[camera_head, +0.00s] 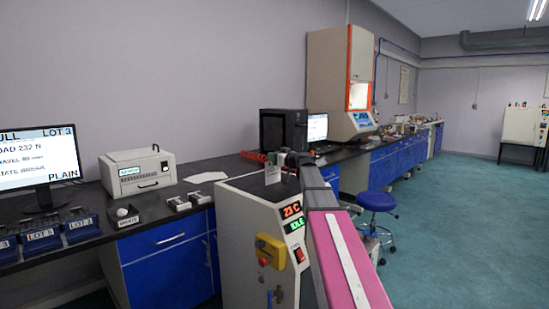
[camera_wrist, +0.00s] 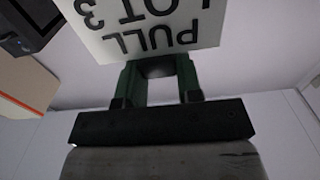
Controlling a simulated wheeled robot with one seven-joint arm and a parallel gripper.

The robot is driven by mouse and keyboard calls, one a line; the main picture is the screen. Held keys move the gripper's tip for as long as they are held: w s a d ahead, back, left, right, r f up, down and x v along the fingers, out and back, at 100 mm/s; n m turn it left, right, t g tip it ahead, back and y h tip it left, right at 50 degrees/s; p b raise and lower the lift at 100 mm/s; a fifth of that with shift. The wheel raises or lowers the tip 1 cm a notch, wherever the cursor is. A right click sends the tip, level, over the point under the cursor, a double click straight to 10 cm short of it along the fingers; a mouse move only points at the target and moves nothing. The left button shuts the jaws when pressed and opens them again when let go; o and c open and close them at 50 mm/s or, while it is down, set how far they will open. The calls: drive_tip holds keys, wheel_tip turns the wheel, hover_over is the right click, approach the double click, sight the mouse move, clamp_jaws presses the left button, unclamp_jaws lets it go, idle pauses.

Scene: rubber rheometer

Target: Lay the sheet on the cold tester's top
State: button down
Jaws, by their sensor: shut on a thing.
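My gripper shows in the wrist view (camera_wrist: 155,72) with its green fingers shut on a white sheet (camera_wrist: 150,30). The sheet's print reads "PULL LOT 3" upside down in that view. In the head view my gripper (camera_head: 283,160) is over the tester, partly hidden by my own arm. A small pale part of the sheet (camera_head: 272,175) shows just below it; I cannot tell whether it touches the top. The tester (camera_head: 240,232) is a pale cabinet with a dark top (camera_head: 248,184), a display reading about "23 C" and "IDLE", and a yellow-backed red button.
On the bench left are a monitor (camera_head: 40,157) reading "LOT 3", a white box instrument (camera_head: 137,172), labelled blue trays (camera_head: 82,229) and small metal pieces (camera_head: 189,200). A black computer case (camera_head: 283,132) stands behind the tester. A blue stool (camera_head: 376,201) stands right; floor beyond is clear.

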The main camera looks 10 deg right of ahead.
drive_tip(key=c, duration=0.8)
unclamp_jaws()
drive_tip(key=shift+f, duration=0.1)
drive_tip(key=shift+r+v, duration=0.2)
drive_tip(key=shift+v, duration=5.8)
